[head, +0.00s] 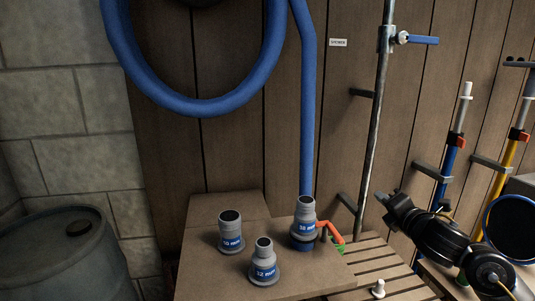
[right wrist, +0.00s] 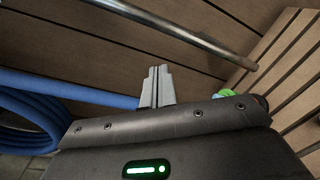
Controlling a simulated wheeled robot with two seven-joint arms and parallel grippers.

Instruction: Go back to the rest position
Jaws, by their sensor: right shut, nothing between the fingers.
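My right gripper (head: 385,197) is at the right of the head view, raised in front of the plank wall, and its arm comes in from the lower right. In the right wrist view its two grey fingers (right wrist: 157,87) are together with nothing between them. It is apart from the grey hose fittings. My left gripper is not in the head view.
Grey fittings with blue labels, one at left (head: 231,232) and one in front (head: 264,262), stand on a wooden top (head: 205,272). A third (head: 304,223) joins the blue hose (head: 308,120). A metal pipe (head: 375,130) rises beside my right gripper. A barrel (head: 60,255) stands left.

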